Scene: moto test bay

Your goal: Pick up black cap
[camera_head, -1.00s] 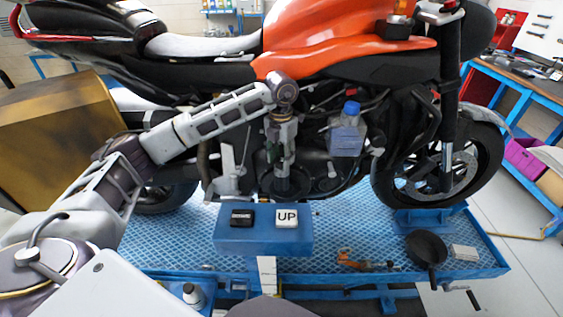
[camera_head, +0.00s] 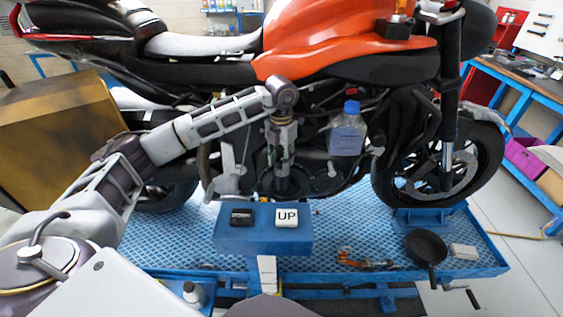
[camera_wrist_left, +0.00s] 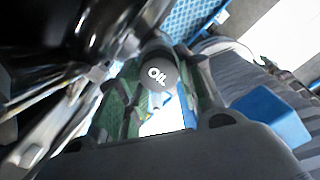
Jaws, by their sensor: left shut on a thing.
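The black cap (camera_wrist_left: 157,74), round with white OIL lettering, shows in the left wrist view between the green-padded fingers of my left gripper (camera_wrist_left: 152,88). The fingers are shut on it. In the head view my left gripper (camera_head: 283,180) points down in front of the motorcycle's engine, above the blue control box. I cannot make out the cap there, nor tell whether it is still seated on the engine. My right gripper is not in view.
The orange motorcycle (camera_head: 335,40) stands on a blue lift platform (camera_head: 340,225). A blue-capped bottle (camera_head: 347,135) is right of my gripper. The blue control box (camera_head: 263,240) has black and white UP buttons. A black pan (camera_head: 426,246) and orange tool (camera_head: 360,261) lie on the platform.

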